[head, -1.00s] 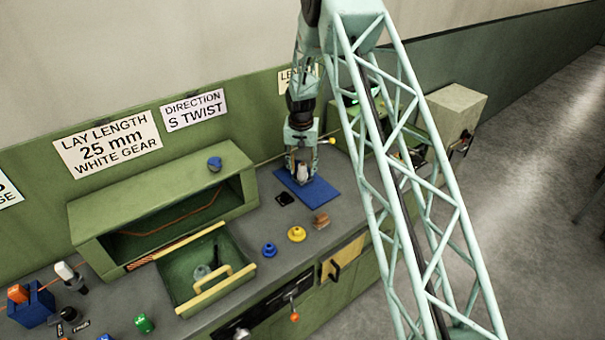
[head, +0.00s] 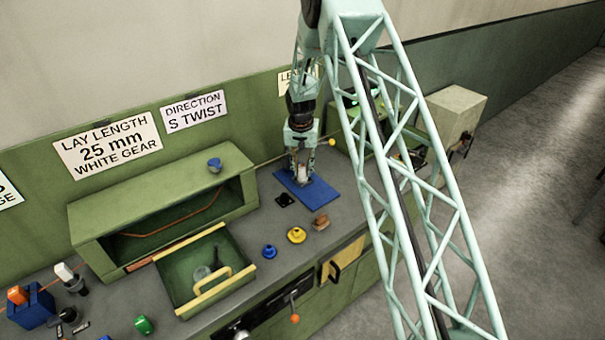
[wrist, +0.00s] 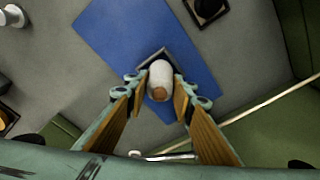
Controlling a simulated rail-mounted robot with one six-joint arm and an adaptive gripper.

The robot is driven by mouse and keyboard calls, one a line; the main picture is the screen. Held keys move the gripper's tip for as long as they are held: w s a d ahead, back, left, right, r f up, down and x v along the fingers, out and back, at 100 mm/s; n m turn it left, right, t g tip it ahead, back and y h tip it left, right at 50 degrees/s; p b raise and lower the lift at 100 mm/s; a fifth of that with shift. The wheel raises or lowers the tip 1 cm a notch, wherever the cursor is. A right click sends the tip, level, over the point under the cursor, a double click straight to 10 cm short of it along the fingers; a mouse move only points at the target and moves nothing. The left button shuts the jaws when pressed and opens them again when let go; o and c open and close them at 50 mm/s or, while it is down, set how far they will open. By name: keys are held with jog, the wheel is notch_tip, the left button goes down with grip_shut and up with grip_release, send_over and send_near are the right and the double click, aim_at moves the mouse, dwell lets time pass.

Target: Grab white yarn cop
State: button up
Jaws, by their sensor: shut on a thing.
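The white yarn cop (wrist: 160,75) stands between the fingers of my gripper (head: 301,174), its brown tip facing the camera in the wrist view. The gripper points down and is shut on the cop. In the head view, the cop (head: 304,172) shows as a small pale shape, partly hidden by the fingers. Below it is a blue mat (head: 320,193), which also shows in the wrist view (wrist: 100,30). A dark square-edged piece lies under the cop in the wrist view. Whether the cop still touches it is unclear.
A thin rod crosses the wrist view at right.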

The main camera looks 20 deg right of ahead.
aim_at(303, 165)
jog(key=shift+r, duration=0.2)
jog(key=shift+r, duration=1.45)
jog(key=shift+s+r, duration=0.15)
jog(key=s+a+r+b, duration=0.1)
jog(key=s+a+b, duration=0.1)
jog(key=s, duration=1.3)
jog(key=shift+s+r, duration=0.2)
jog(key=shift+s, duration=0.05)
jog(key=shift+a, duration=0.1)
